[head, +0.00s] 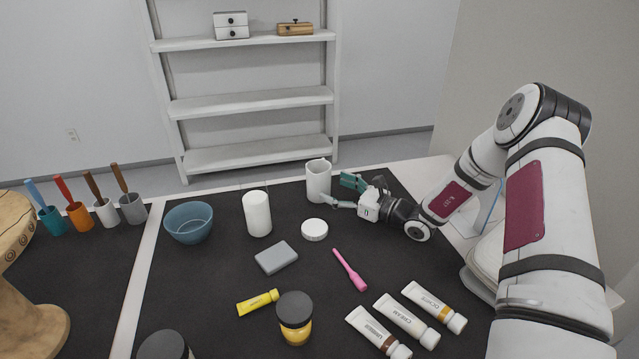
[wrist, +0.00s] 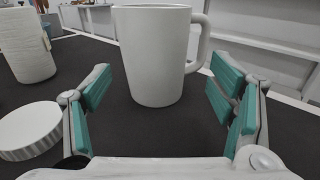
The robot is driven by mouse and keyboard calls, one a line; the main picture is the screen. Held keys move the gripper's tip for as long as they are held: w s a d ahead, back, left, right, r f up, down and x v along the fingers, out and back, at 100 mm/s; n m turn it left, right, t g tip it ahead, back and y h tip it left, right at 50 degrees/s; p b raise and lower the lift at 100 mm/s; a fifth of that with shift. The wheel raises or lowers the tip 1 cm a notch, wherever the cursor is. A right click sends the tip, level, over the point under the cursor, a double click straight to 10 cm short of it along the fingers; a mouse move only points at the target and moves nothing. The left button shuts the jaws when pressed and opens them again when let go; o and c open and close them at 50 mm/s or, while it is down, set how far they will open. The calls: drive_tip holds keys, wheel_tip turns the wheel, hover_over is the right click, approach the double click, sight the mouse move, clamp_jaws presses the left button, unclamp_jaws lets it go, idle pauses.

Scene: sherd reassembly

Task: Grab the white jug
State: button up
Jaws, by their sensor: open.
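The white jug (head: 318,182) stands upright on the dark mat near its back edge in the head view. In the wrist view the jug (wrist: 153,55) is straight ahead, with its handle (wrist: 199,42) on the right side. My gripper (head: 344,192) is just right of the jug in the head view, with its fingers pointing towards it. In the wrist view my gripper (wrist: 160,95) is open, with teal pads on either side. The jug stands just beyond and between the fingertips; I cannot tell whether any finger touches it.
A white cylinder (head: 257,214) and a white round lid (head: 314,230) stand nearby; the lid (wrist: 30,130) is close to the left finger in the wrist view. A blue bowl (head: 188,223), grey block (head: 276,257) and pink tool (head: 349,270) lie farther off. Shelves (head: 250,100) stand behind.

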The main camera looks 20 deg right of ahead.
sight(328, 185)
drive_tip(key=x, duration=0.5)
drive_tip(key=shift+s+a+r+b, duration=0.1)
drive_tip(key=shift+b, duration=0.25)
drive_tip(key=c, duration=1.5)
